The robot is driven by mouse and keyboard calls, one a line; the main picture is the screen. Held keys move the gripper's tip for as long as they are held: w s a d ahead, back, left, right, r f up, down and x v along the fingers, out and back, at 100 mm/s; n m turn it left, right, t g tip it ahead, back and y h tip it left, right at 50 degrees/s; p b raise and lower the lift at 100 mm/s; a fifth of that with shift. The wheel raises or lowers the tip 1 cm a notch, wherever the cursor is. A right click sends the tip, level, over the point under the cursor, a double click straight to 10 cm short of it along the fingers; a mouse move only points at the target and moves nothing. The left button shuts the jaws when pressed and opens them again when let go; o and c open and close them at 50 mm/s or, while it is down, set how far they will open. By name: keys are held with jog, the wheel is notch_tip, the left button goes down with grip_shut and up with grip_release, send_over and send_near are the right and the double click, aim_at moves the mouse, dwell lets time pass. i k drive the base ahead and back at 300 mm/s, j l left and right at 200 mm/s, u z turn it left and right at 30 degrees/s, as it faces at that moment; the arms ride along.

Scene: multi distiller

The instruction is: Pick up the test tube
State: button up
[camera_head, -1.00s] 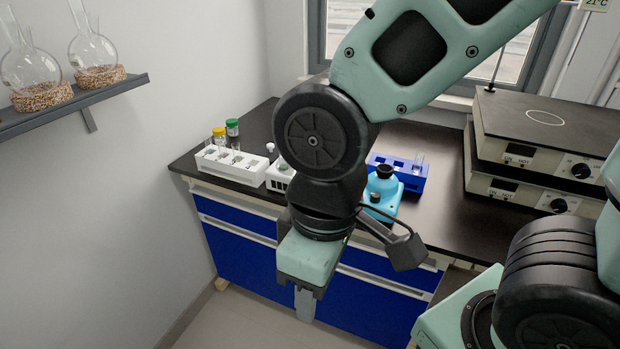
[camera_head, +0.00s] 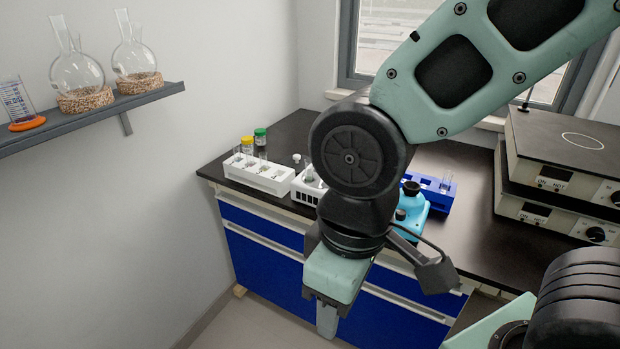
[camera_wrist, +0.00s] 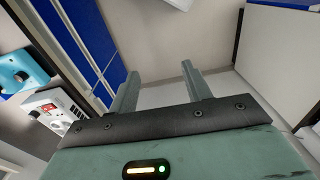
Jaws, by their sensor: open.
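Several clear test tubes stand upright in a white rack (camera_head: 258,176) at the left end of the bench; one test tube (camera_head: 262,155) shows there in the head view. Another test tube (camera_head: 446,182) stands in a blue rack (camera_head: 437,197) behind my arm. My gripper (camera_head: 327,320) hangs in front of the bench drawers, below the bench top and apart from both racks. In the wrist view my gripper (camera_wrist: 160,84) has its two fingers apart with nothing between them. No test tube can be made out in the wrist view.
A white device (camera_head: 308,188) stands beside the white rack; it also shows in the wrist view (camera_wrist: 58,108). A light-blue device (camera_head: 412,208) is partly behind my arm. Yellow-capped (camera_head: 247,143) and green-capped (camera_head: 260,136) bottles stand behind the white rack. Stacked hot plates (camera_head: 560,180) are at right.

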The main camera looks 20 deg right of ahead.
aim_at(309, 167)
jog(key=i+j, duration=0.2)
jog(key=i, duration=0.3)
jog(key=i+j, duration=0.15)
jog(key=i, duration=0.3)
